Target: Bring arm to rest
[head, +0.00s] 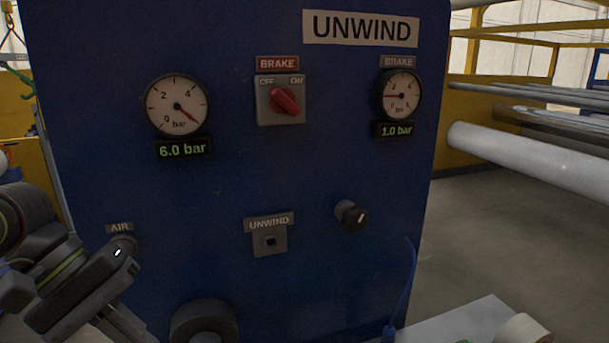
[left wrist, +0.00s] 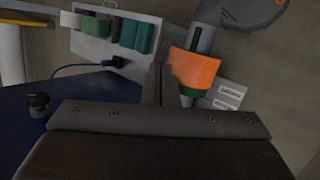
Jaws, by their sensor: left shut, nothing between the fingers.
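My left gripper (head: 122,254) is at the lower left in the head view, in front of the blue UNWIND panel (head: 230,190), near the AIR label (head: 120,227) and the round AIR fitting below it. Its jaws are shut with nothing held. In the left wrist view the dark gripper body (left wrist: 160,120) fills the lower middle. My right gripper does not show in either view.
The panel carries a 6.0 bar gauge (head: 177,105), a red brake switch (head: 285,101), a 1.0 bar gauge (head: 402,95) and a black knob (head: 351,215). Pale rollers (head: 530,155) lie beyond. Open floor (head: 475,220) shows at right.

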